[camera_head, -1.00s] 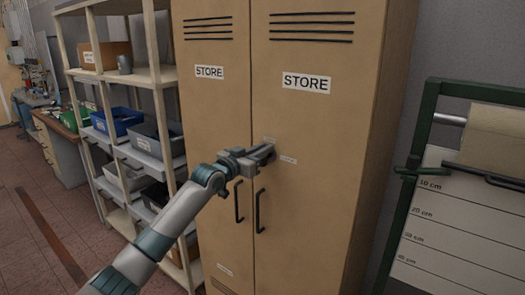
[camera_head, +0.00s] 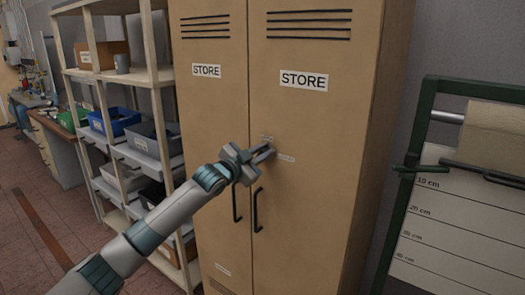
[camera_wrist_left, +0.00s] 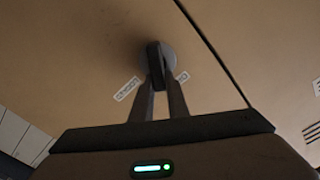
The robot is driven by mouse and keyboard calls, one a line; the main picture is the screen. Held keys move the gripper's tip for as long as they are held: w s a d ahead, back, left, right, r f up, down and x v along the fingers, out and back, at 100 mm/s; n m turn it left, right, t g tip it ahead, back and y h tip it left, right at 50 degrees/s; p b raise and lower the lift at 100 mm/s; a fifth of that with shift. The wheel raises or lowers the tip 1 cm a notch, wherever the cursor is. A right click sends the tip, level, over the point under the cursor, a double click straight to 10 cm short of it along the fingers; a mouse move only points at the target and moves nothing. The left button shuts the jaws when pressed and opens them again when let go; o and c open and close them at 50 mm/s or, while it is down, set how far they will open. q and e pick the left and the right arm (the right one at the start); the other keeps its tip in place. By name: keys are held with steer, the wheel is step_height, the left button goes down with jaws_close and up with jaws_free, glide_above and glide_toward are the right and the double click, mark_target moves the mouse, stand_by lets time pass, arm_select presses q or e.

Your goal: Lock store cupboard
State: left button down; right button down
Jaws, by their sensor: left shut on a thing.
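The tan store cupboard (camera_head: 310,120) has two tall doors, both looking closed, each with a STORE label. My left gripper (camera_head: 268,152) is at the right door, above the handles. In the left wrist view its two fingers (camera_wrist_left: 160,82) are shut on a small dark lock knob (camera_wrist_left: 154,56), in front of a round grey plate (camera_wrist_left: 170,57) on the door. I cannot tell from its shape whether it is a knob or a key. My right gripper is out of view.
Two dark door handles (camera_head: 257,210) hang below the gripper, near the seam. An open shelf rack (camera_head: 155,75) with bins stands close on the left. A green-framed stand (camera_head: 425,110) with a paper roll and measuring marks is on the right.

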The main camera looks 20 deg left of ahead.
arm_select(q)
steer(key=m, duration=0.4)
steer(key=d+f+m+p, duration=0.1)
steer(key=shift+s+m, duration=0.15)
steer(key=shift+m, duration=0.25)
steer(key=shift+d+f+m+p, duration=0.1)
steer(key=shift+f+m+p, duration=0.15)
steer(key=shift+m, duration=0.65)
steer(key=shift+a+f+m+p, duration=0.1)
steer(key=shift+f+m+p, duration=0.1)
steer(key=shift+m, duration=0.7)
steer(key=shift+d+f+m+p, duration=0.1)
steer(key=shift+f+m+p, duration=0.15)
steer(key=shift+m, duration=0.65)
steer(key=c, duration=1.7)
jaws_free()
steer(key=shift+s, duration=0.1)
